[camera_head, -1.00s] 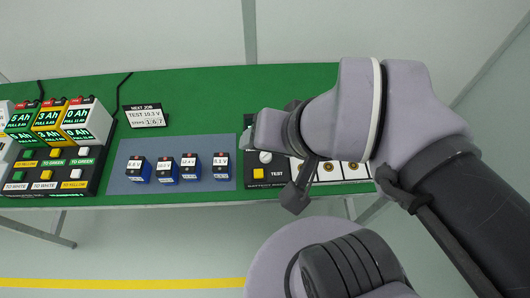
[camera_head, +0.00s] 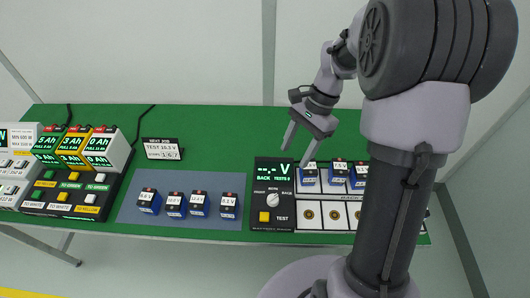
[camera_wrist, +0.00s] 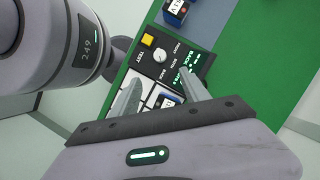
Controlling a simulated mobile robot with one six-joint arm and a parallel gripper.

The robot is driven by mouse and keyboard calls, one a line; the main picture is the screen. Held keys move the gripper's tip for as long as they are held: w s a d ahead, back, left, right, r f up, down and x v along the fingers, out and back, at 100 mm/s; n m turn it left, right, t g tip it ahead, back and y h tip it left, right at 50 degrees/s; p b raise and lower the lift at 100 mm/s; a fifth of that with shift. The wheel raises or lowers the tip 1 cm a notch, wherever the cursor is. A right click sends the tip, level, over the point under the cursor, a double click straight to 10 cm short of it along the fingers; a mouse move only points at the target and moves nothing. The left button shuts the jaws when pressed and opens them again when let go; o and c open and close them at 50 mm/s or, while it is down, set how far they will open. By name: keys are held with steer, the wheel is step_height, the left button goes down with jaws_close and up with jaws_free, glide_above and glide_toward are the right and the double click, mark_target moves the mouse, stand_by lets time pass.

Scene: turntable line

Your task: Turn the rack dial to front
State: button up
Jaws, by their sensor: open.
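The rack dial (camera_head: 273,199) is a round pale knob on a black tester panel (camera_head: 260,219), near the words FRONT, BOTH and BACK. The panel's green display (camera_head: 274,172) shows dashes, V and the word BACK; the dial's pointing direction is too small to tell. In the wrist view the dial (camera_wrist: 160,55) lies beyond the fingertips. My gripper (camera_head: 297,150) is open and empty, above the back right of the panel, apart from the dial. Its two fingers (camera_wrist: 160,77) also show in the wrist view.
A yellow TEST button (camera_head: 264,217) sits beside the dial. Blue batteries stand in the white rack (camera_head: 333,222) right of the panel, and several more on a grey mat (camera_head: 180,222) to the left. A job sign (camera_head: 163,149) stands behind the mat.

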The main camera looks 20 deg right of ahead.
mark_target(274, 196)
steer(key=b+x, duration=0.7)
steer(key=x, duration=1)
steer(key=shift+f, duration=0.15)
jaws_close()
